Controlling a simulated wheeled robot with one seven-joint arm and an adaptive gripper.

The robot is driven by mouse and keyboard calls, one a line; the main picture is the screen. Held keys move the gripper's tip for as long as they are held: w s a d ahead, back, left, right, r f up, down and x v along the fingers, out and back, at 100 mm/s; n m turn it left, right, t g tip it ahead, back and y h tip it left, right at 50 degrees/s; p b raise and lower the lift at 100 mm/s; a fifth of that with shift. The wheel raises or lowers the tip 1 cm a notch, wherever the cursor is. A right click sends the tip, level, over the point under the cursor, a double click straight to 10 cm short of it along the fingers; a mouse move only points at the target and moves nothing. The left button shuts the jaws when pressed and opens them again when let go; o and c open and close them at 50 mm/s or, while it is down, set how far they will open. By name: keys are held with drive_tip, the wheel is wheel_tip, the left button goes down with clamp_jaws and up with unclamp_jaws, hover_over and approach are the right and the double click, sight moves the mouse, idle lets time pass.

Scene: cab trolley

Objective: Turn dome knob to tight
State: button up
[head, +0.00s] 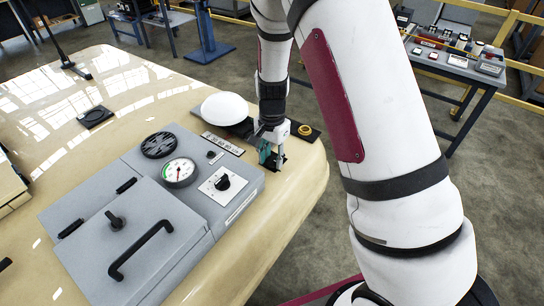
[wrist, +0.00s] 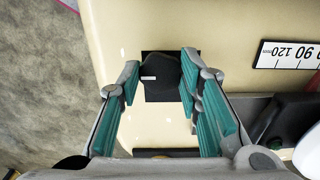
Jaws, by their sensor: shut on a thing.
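A black knob (wrist: 162,72) with a small white mark on its left side sits on a black square plate on the cream surface. In the wrist view my gripper (wrist: 160,78) has its teal-padded fingers on either side of this knob, shut on it. In the head view my gripper (head: 271,158) points down at the right edge of the cream top and mostly hides the knob. A white dome (head: 225,107) stands just left of my gripper on a dark base; part of it shows at the right edge of the wrist view (wrist: 309,155).
A grey box with a gauge (head: 180,172), a black selector knob (head: 222,183) and a handled lid (head: 130,240) stands left of my gripper. A scale strip (head: 222,144) lies between box and dome. A yellow ring (head: 304,130) sits right of my gripper. A side table (head: 455,65) stands behind.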

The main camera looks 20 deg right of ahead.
sight(272, 161)
drive_tip(key=o, duration=1.2)
drive_tip(key=shift+c, duration=0.2)
wheel_tip(272, 161, up, 12)
drive_tip(key=s+r+n+t+y, duration=0.1)
drive_tip(key=s+r+n+t, duration=0.3)
drive_tip(key=s+r, duration=0.85)
drive_tip(key=s+r+n+t+h, duration=0.1)
drive_tip(key=s+r+n, duration=0.5)
drive_tip(key=s, duration=0.6)
drive_tip(key=shift+s+d+r+n+t, duration=0.25)
drive_tip(key=shift+d+n+t, duration=0.1)
drive_tip(key=shift+n, duration=0.15)
